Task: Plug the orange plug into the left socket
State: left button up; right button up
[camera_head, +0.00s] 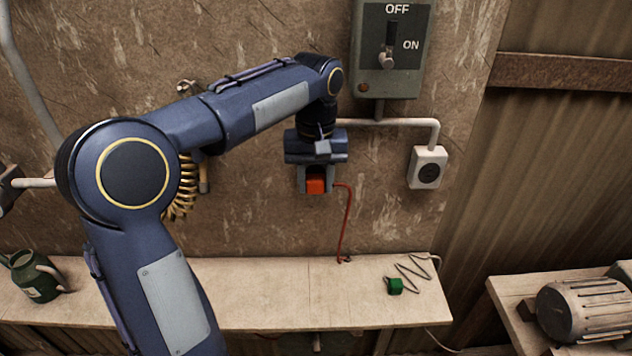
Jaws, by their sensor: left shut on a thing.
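My left gripper (316,188), on the blue arm coming in from the left, points down and is shut on the orange plug (316,186). It holds the plug above the shelf and in front of the wall. A red cord (348,222) runs from the plug down to the shelf. The right socket (428,168) is a white box with a dark round face on the wall, right of the gripper. The left socket cannot be made out; my arm covers much of the wall on that side. My right gripper is not in view.
A grey switch box (391,85) marked OFF and ON hangs above. A green plug (395,286) with a zigzag cord lies on the wooden shelf (290,290). A green watering can (36,275) stands at its left end. A motor (583,310) sits at lower right. The shelf's middle is clear.

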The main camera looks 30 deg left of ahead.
pick_arm(q)
jog(key=shift+w+a+p, duration=0.1)
jog(key=shift+w+p, duration=0.1)
jog(key=shift+p, duration=0.1)
dwell(0.4)
jog(key=shift+p, duration=0.4)
dwell(0.6)
jog(key=shift+w+a+p, duration=0.2)
jog(key=shift+w+p, duration=0.1)
jog(key=shift+w, duration=0.05)
dwell(0.7)
jog(key=o, duration=1.1)
jog(key=shift+c, duration=0.2)
notch_tip(320, 180, up, 8)
jog(key=shift+f, duration=0.1)
